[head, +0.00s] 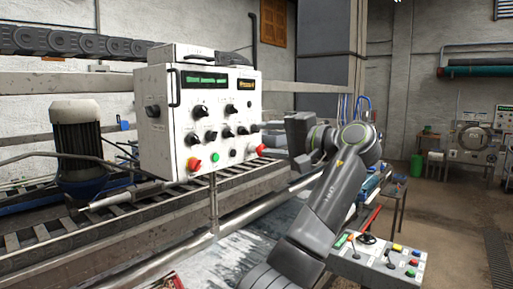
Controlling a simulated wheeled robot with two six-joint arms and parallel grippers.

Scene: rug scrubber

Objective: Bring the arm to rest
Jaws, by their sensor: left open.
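My left arm (332,205) rises from the bottom middle and bends at the elbow toward the control box. My left gripper (273,134) is open, its fingers pointing left, close to the right side of the white control box (178,140). I cannot tell whether it touches the box. No held object shows in it. The box has black knobs, a red knob (194,164) at the lower left, a green button (216,156) and another red knob (260,149) at the lower right. Two displays with lit text are at its top. My right gripper is out of view.
A roller conveyor (40,236) and metal rails run along the left, with a motor (78,135) above them. A smaller panel with coloured buttons (378,262) stands at the lower right, near my arm. The floor (450,215) on the right is largely clear.

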